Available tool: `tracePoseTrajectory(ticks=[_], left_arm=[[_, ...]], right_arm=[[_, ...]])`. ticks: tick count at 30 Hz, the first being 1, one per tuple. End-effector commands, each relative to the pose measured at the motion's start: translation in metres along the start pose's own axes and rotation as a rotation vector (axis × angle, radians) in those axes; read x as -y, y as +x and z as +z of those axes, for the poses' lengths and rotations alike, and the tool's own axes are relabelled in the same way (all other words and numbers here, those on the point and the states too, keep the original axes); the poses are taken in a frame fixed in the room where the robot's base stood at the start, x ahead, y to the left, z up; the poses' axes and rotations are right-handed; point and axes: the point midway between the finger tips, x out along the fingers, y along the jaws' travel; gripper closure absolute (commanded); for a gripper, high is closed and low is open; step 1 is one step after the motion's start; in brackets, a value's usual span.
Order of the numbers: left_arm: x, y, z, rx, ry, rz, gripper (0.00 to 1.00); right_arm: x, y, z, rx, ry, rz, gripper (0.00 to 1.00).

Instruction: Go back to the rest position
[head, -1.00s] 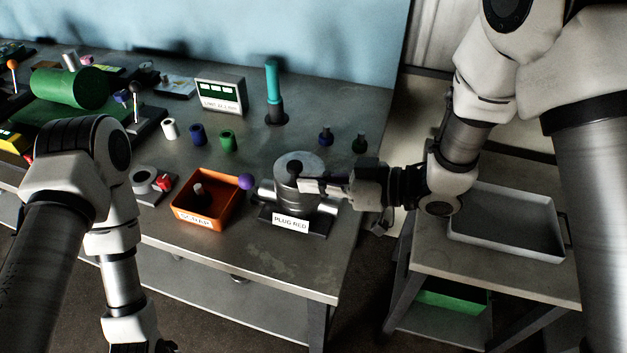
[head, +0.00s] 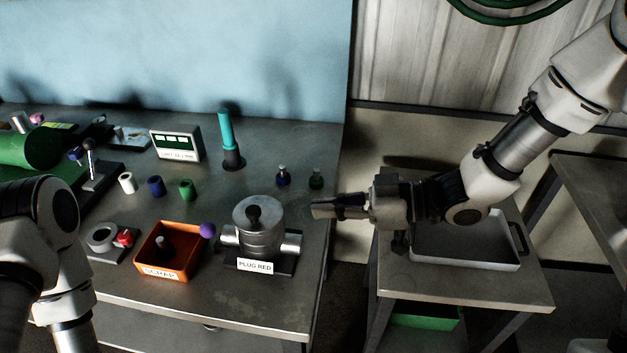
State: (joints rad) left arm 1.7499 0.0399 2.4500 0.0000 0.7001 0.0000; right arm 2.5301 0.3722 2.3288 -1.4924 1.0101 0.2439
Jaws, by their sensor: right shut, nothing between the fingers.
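My right gripper (head: 318,209) is shut and empty in the head view. It is in the air to the right of the metal cylinder unit (head: 260,229) with the "PLUG RED" label, apart from it, over the gap between the bench and the side table. The unit has a black knob on top and a purple ball (head: 207,231) at its left. My left arm (head: 42,225) comes in at the lower left; its gripper is out of the picture.
An orange scrap bin (head: 185,274) stands on the bench (head: 225,311) left of the unit. White, blue and green cylinders (head: 157,186) and a teal-topped post (head: 227,140) stand behind. A grey tray (head: 465,262) lies on the side table (head: 455,287) beneath my right arm.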

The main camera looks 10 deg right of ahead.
Motion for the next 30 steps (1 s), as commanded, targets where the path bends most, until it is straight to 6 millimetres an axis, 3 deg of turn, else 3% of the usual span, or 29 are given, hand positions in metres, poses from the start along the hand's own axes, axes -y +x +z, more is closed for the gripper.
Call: tracePoseTrajectory(ticks=[5,8,11,14,15,18,21,25,30], left_arm=[[0.0,0.0,0.0,0.0,0.0,0.0,0.54],[0.0,0.0,0.0,0.0,0.0,0.0,0.54],[0.0,0.0,0.0,0.0,0.0,0.0,0.54],[0.0,0.0,0.0,0.0,0.0,0.0,0.54],[0.0,0.0,0.0,0.0,0.0,0.0,0.54],[0.0,0.0,0.0,0.0,0.0,0.0,0.54],[0.0,0.0,0.0,0.0,0.0,0.0,0.54],[0.0,0.0,0.0,0.0,0.0,0.0,0.54],[0.0,0.0,0.0,0.0,0.0,0.0,0.54]], right_arm=[[-0.001,0.001,0.005,0.008,0.014,0.009,1.0],[-0.011,0.008,0.034,0.059,0.105,0.075,1.0],[-0.023,0.015,0.101,0.184,0.282,0.214,1.0],[-0.021,0.009,0.191,0.374,0.485,0.384,1.0],[-0.014,0.002,0.226,0.458,0.561,0.45,1.0],[0.016,-0.025,0.307,0.681,0.726,0.603,1.0],[0.055,-0.059,0.364,0.885,0.848,0.727,1.0],[0.092,-0.091,0.4,1.053,0.932,0.825,1.0],[0.102,-0.1,0.408,1.097,0.954,0.857,1.0]])
